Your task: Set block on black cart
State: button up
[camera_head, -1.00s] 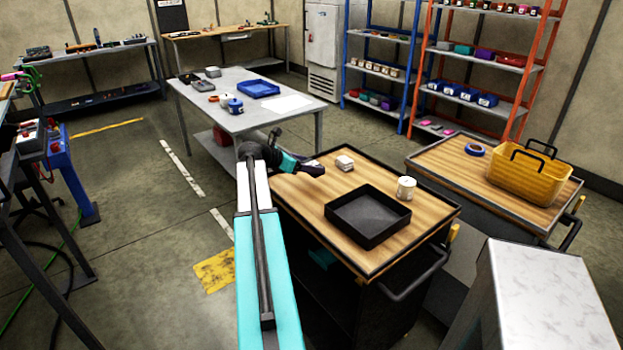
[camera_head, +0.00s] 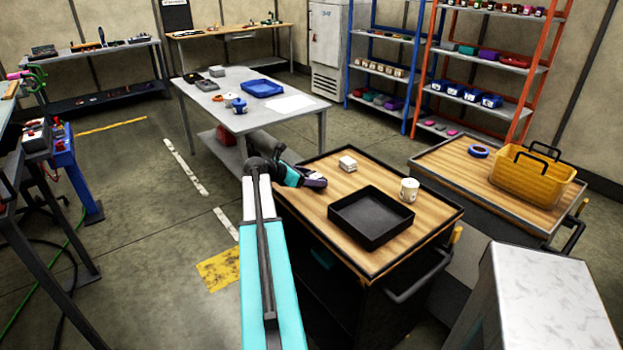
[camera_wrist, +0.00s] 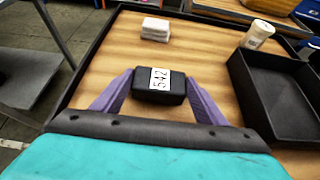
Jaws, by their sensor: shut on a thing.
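A black block (camera_wrist: 174,94) with a white label reading 542 sits between the two purple fingers of my gripper (camera_wrist: 160,84) in the wrist view. The fingers are shut on its sides. In the head view my gripper (camera_head: 314,183) is low over the left part of the wooden top of the black cart (camera_head: 375,262). The cart's wooden top (camera_wrist: 88,72) lies under the block in the wrist view. I cannot tell whether the block touches it. In the head view the block is hard to make out.
On the cart top are a black tray (camera_head: 345,213), a white cup (camera_head: 409,190) and a small white stack (camera_head: 347,163). A raised dark rim edges the top. A second cart (camera_head: 437,155) with a yellow basket (camera_head: 530,180) stands to the right.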

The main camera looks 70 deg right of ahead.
jog(key=shift+f, duration=0.25)
jog(key=o, duration=1.5)
jog(key=shift+f, duration=0.15)
jog(key=b+v, duration=0.2)
jog(key=v, duration=1)
